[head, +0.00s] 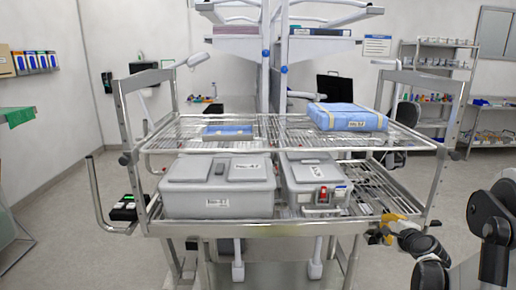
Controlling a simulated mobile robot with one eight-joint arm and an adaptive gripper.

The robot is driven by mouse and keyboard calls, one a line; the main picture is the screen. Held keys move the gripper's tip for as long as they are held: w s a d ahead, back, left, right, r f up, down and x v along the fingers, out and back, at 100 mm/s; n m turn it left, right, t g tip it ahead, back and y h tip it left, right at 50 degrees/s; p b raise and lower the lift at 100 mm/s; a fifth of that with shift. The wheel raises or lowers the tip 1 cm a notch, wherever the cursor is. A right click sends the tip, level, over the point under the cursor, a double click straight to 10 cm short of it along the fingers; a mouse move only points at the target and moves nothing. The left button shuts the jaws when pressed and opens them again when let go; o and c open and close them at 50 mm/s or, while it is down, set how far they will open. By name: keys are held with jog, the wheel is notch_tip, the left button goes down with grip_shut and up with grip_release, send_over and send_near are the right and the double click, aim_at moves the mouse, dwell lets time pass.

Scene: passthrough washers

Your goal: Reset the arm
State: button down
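My arm comes in from the right edge of the head view, with dark rounded joints and a pale link. Its end, my gripper (382,232), is low at the right front corner of a metal wire cart (270,229), by the lower shelf's front rail. A yellow-orange part shows there. The fingers are too small and dark to tell whether they are open or shut, and I see nothing clearly held. I cannot tell whether the gripper touches the cart.
Two grey lidded cases (218,188) (316,183) stand on the lower shelf. A blue wrapped pack (347,117) and a flatter blue pack (228,130) lie on the upper shelf. Shelving (440,62) stands at the back right. Floor is open at the left.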

jog(key=s+a+r+n+g+y, duration=0.1)
jog(key=s+a+r+n+g, duration=0.1)
jog(key=s+a+r+n, duration=0.55)
jog(key=s+a+r+n+g+y, duration=0.1)
jog(key=s+a+r+n, duration=0.3)
jog(key=a, duration=0.7)
jog(key=s+a+f+n+g, duration=0.1)
jog(key=s+a+n, duration=0.1)
jog(key=s, duration=0.6)
jog(key=s+a+f+n+g, duration=0.1)
jog(key=s+a+f+n, duration=0.1)
jog(key=s, duration=0.6)
jog(key=s+a+f+n+g, duration=0.2)
jog(key=s+n, duration=0.3)
jog(key=s, duration=0.3)
jog(key=shift+s+a+h, duration=0.25)
jog(key=shift+a+h, duration=0.15)
jog(key=shift+a, duration=0.45)
